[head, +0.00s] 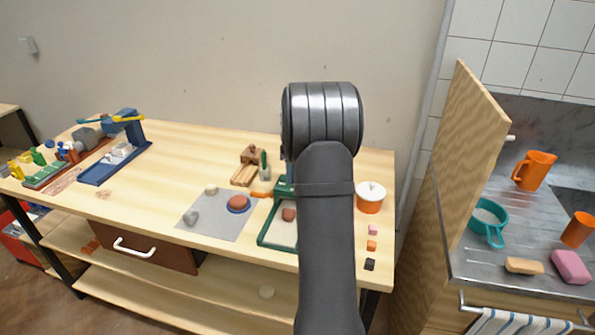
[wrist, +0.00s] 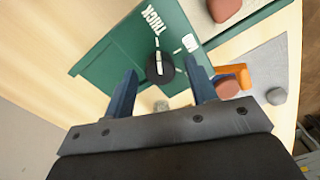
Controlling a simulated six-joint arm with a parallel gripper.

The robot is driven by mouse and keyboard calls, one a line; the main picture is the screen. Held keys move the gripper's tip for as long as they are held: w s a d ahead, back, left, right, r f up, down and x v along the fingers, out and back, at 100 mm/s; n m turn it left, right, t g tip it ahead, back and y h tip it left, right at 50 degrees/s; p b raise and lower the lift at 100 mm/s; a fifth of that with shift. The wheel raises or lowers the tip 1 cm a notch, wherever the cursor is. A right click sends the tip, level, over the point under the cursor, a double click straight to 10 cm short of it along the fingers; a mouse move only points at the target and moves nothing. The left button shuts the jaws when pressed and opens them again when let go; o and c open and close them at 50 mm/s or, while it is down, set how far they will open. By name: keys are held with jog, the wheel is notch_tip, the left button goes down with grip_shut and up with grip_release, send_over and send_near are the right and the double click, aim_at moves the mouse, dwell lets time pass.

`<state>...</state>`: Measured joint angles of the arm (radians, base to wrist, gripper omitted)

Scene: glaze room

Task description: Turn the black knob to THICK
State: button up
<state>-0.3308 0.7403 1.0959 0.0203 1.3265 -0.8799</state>
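In the wrist view, the black knob (wrist: 160,67) sits on a green panel (wrist: 108,62). It bears a white line, roughly vertical in the picture. The white word THICK (wrist: 154,20) is printed above the knob; a second white label (wrist: 189,43) to the right is partly covered by a finger. My gripper (wrist: 161,65) is open, with one blue-grey finger on each side of the knob. I cannot tell whether the fingers touch it. In the head view my arm hides the gripper and the knob; part of the green device (head: 283,187) shows beside the arm.
On the bench, a green-framed tray (head: 263,239) holds a reddish lump (head: 289,214). A grey mat (head: 215,226) lies left of it. A lidded orange-and-white pot (head: 370,197) and several small blocks stand right of my arm. An open cabinet door (head: 468,145) rises farther right.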

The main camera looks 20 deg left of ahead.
jog(key=shift+r, duration=0.1)
notch_tip(320, 180, up, 17)
jog(key=shift+w, duration=0.25)
dwell(0.3)
jog(key=shift+d+r, duration=0.1)
jog(key=f, duration=1.7)
jog(key=shift+s+f, duration=0.25)
